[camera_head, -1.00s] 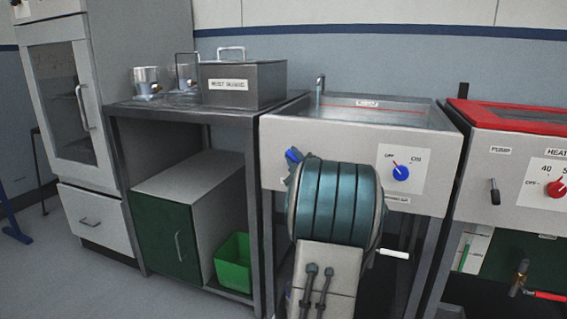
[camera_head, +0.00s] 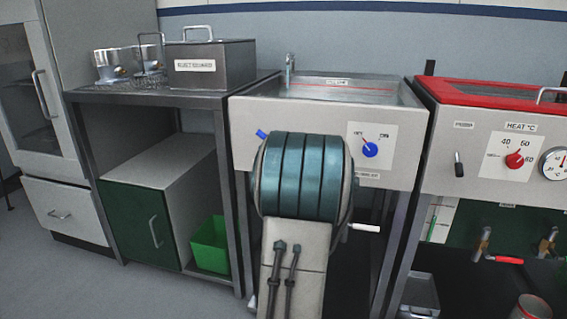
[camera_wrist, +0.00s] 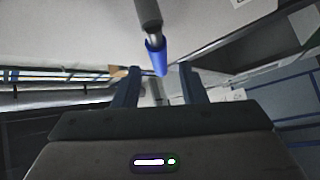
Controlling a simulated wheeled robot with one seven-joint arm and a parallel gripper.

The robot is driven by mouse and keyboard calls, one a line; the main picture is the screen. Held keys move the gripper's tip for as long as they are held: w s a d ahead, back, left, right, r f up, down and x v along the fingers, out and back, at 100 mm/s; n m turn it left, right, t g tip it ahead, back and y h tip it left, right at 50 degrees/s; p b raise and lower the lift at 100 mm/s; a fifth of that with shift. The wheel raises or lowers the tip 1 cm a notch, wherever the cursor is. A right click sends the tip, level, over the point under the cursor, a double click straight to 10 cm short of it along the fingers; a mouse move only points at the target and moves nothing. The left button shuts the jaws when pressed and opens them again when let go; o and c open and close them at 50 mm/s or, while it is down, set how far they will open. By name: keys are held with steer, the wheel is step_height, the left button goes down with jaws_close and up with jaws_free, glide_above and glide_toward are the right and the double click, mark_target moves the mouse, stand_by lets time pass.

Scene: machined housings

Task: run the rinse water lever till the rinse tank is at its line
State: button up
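The rinse tank (camera_head: 400,92) is an open steel basin in a pale cabinet, in the middle of the head view. Its spout (camera_head: 290,62) stands at the back left; I cannot make out a clear stream under it. The water surface shows inside, but its height against a line cannot be read. The blue lever (camera_head: 262,134) on the front panel is mostly hidden by my arm. The fingers are open, one on each side, with space visible around the grip.
A red-rimmed heated tank (camera_head: 480,95) with a red knob stands at right.

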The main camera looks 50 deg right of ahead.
steer(key=p+v, duration=0.1)
steer(key=v, duration=0.9)
